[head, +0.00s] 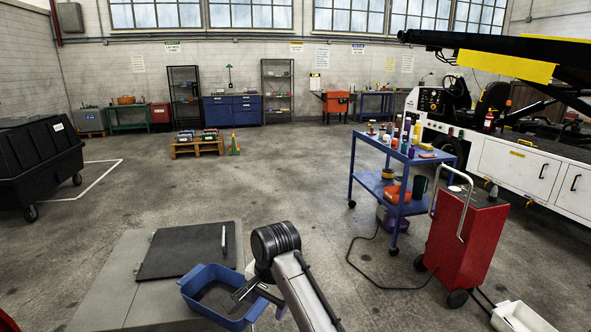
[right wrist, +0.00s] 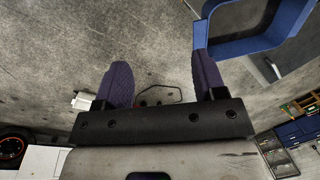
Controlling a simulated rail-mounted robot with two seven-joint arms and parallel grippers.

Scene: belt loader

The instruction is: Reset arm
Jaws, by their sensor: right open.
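My right arm comes in at the bottom middle of the head view, and its gripper (head: 247,291) shows partly in front of the blue bin (head: 213,274). In the right wrist view the two purple-padded fingers of the right gripper (right wrist: 162,75) stand wide apart. Nothing is held between them; bare concrete floor shows in the gap, with a dark thin loop farther off. The blue bin also shows at the upper right of the right wrist view (right wrist: 245,46), beyond the right-hand finger. My left gripper is not seen in either view.
A dark flat panel (head: 186,252) with a pale slim piece lies on a grey platform beside the bin. A blue cart (head: 410,158) with bottles and a red wheeled cabinet (head: 463,240) stand on the right, with a cable on the floor. The middle floor is clear.

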